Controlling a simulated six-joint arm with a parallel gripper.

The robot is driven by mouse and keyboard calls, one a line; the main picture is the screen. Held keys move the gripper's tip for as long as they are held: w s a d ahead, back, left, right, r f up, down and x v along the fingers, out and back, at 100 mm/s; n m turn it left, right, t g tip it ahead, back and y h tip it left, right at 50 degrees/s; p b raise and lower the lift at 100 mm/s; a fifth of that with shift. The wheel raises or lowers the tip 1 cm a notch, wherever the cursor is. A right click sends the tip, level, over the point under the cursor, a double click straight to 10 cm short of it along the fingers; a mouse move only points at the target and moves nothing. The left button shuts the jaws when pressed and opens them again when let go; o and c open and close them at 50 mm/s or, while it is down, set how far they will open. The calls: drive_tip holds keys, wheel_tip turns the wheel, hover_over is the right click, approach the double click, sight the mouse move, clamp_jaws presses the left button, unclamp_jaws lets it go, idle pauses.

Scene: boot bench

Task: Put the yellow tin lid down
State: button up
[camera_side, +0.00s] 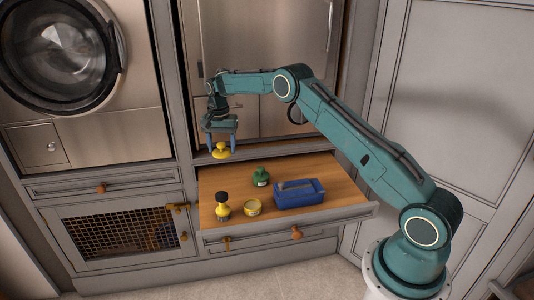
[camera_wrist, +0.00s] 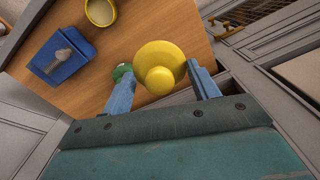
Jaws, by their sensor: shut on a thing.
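The yellow tin lid (camera_side: 220,151) is a round disc with a knob on top. My gripper (camera_side: 220,143) is shut on it and holds it in the air above the back left of the wooden drawer board (camera_side: 280,225). In the wrist view the lid (camera_wrist: 160,62) sits between the two blue fingers of my gripper (camera_wrist: 163,85), its knob towards the camera. An open yellow tin (camera_side: 252,207) stands on the board near its front edge; it also shows in the wrist view (camera_wrist: 100,12).
A green tin with a lid (camera_side: 260,177) stands behind the open tin. A blue box (camera_side: 300,194) with a brush-like thing is to the right. The back left of the board is bare.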

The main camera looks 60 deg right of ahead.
sight(222, 151)
wheel_tip(222, 151, down, 12)
drive_tip(key=shift+f, duration=0.25)
drive_tip(key=shift+f, duration=0.1)
drive_tip(key=shift+f, duration=2.05)
drive_tip(key=shift+f, duration=0.1)
drive_tip(key=o, duration=0.9)
drive_tip(key=shift+o, duration=0.2)
wheel_tip(222, 151, up, 12)
drive_tip(key=shift+r, duration=0.15)
